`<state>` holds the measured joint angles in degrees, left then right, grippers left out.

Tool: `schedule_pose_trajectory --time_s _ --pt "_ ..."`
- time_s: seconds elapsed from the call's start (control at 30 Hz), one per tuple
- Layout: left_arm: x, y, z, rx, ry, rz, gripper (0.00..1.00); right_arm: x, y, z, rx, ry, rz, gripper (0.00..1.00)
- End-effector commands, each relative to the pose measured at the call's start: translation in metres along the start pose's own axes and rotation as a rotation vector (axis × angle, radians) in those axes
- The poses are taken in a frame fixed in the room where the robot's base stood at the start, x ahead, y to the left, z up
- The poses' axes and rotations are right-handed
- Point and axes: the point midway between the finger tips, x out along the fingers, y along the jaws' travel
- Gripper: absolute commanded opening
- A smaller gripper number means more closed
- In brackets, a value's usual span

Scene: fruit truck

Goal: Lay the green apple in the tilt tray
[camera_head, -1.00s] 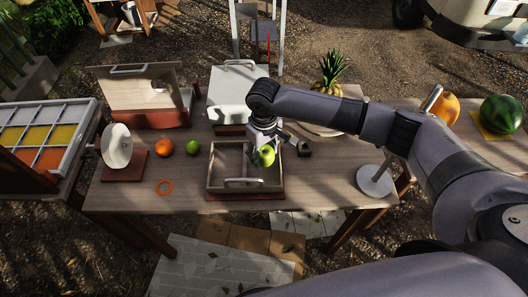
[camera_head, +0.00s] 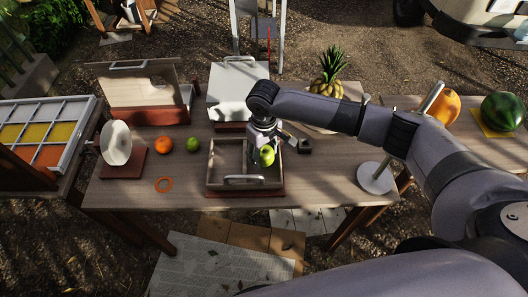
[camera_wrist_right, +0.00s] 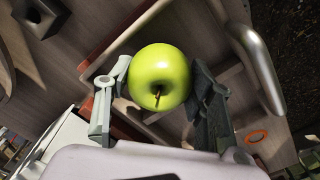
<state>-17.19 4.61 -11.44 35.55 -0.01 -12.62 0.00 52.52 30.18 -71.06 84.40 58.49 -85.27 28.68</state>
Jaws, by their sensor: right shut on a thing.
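The green apple (camera_head: 267,156) is held in my right gripper (camera_head: 268,152) over the right part of the tilt tray (camera_head: 217,181). In the right wrist view the apple (camera_wrist_right: 159,72) sits between the two fingers of the right gripper (camera_wrist_right: 160,85), stem toward the camera. The tray is a shallow open box with a metal handle (camera_head: 243,180) on its near side and a reddish base. The handle also shows in the wrist view (camera_wrist_right: 259,62). I cannot tell whether the apple touches the tray floor. My left gripper is not in view.
An orange (camera_head: 164,145), a small green fruit (camera_head: 193,145) and an orange ring (camera_head: 164,185) lie left of the tray. A round white disc (camera_head: 117,143) stands farther left. A small dark block (camera_head: 304,146) is right of the tray. A pineapple (camera_head: 329,78) stands behind.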

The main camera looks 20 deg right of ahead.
Motion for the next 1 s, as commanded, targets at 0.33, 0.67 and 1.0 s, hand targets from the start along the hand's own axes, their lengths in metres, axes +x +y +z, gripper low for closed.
schedule_pose_trajectory --time_s 0.33,0.67,1.0 --pt "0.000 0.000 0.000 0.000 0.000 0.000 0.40 0.004 0.000 0.000 0.000 0.001 0.000 0.16" --pt "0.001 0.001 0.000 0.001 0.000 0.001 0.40 0.008 0.000 0.000 0.000 0.001 0.000 0.16" --pt "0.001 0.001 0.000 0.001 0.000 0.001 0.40 0.012 0.000 0.000 0.000 0.001 -0.001 0.16"
